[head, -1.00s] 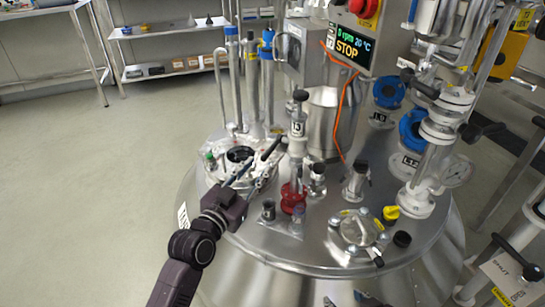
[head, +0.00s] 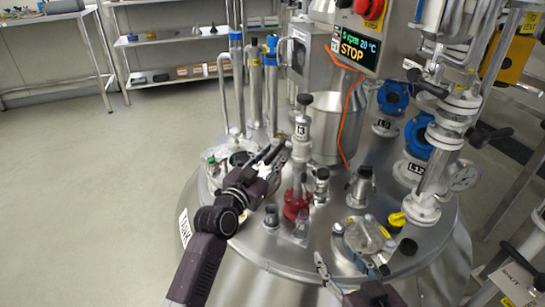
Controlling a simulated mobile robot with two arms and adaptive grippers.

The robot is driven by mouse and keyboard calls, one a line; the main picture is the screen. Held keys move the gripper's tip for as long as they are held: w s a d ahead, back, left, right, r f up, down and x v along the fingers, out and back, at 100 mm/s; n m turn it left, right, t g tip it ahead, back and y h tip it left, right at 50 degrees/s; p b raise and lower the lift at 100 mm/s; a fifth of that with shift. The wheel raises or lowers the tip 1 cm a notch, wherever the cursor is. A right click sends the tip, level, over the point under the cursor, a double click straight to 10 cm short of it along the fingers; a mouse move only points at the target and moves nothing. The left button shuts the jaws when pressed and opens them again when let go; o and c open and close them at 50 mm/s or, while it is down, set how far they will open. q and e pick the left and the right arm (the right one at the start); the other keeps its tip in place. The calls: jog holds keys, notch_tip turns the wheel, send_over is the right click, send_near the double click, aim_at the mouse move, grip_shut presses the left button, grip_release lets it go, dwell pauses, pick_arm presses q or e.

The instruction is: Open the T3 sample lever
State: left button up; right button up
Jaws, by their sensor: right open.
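The T3 sample valve is a pale upright column (head: 302,130) with a black top knob and a small label, above a red fitting (head: 296,205) on the steel vessel lid. A dark lever (head: 274,151) seems to reach left from the column. My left gripper (head: 272,156) has its fingers at this lever, just left of the column. The fingers partly hide the lever, and I cannot tell whether they touch it or close on it. My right gripper (head: 348,264) is at the bottom edge, open, near the round clamped hatch (head: 364,236), away from the lever.
The open round port (head: 240,158) and upright pipes (head: 254,85) stand left of and behind the valve. A steel cylinder and an orange cable (head: 348,120) rise behind it. Blue-flanged valves (head: 418,135) and a gauge crowd the right. The floor (head: 110,190) at left is clear.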

pick_arm(q)
grip_shut()
dwell(0.3)
